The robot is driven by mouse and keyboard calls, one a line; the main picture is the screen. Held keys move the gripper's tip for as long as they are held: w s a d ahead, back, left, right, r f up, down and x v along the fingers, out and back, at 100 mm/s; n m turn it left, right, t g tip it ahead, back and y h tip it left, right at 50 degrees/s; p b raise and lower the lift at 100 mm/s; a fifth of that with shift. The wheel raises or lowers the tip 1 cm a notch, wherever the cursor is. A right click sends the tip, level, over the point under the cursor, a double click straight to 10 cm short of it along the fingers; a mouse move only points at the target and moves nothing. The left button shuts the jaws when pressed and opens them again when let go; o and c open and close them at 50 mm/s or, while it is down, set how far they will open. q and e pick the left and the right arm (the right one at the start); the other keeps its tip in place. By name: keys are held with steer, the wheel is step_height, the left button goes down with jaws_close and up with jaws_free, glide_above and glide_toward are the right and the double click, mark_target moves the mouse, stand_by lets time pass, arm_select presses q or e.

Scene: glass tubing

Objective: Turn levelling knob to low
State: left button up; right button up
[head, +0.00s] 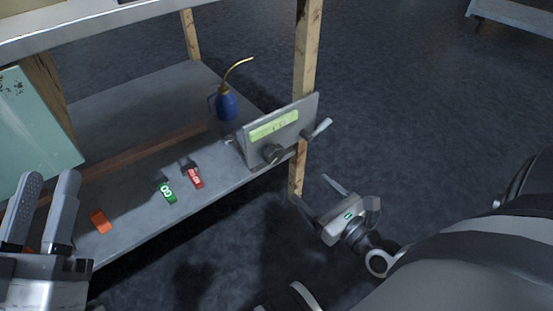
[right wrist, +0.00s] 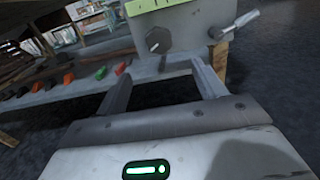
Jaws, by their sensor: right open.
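A grey metal panel (head: 295,117) with a yellow-green label (head: 273,125) stands at the right end of the lower shelf. A dark knob (head: 273,154) is on its front, and a lever handle (head: 318,130) sticks out at its right. In the right wrist view the knob (right wrist: 158,40) is hexagonal with a pale pointer mark, and the lever (right wrist: 240,22) is at upper right. My right gripper (head: 318,190) is open and empty, apart from the knob and to its lower right. My left gripper (head: 42,205) is at the lower left, away from the panel, its fingers parallel with a small gap.
A green tag (head: 167,192), a red tag (head: 195,177) and an orange piece (head: 100,221) lie along the shelf. A blue oil can (head: 227,104) stands behind the panel's left side. A wooden post (head: 305,60) rises by the panel. The floor at right is clear.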

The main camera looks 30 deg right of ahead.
mark_target(277, 158)
arm_select(q)
steer(key=r+m+h+b, duration=0.1)
steer(key=m, duration=0.1)
steer(key=s+r+m+h, duration=0.1)
steer(key=r+m+h, duration=0.1)
steer(key=s+r+m+h+b, duration=0.1)
steer(key=m+h, duration=0.1)
steer(key=shift+d+r+m+b, duration=0.1)
steer(key=shift+r+m+b, duration=0.2)
steer(key=shift+r+m, duration=0.1)
arm_select(e)
steer(key=w, duration=0.9)
steer(key=w+a, duration=0.1)
steer(key=w, duration=0.3)
steer(key=shift+w, duration=0.2)
steer(key=shift+c, duration=0.3)
arm_select(q)
steer(key=shift+w, duration=0.1)
arm_select(e)
steer(key=c, duration=0.9)
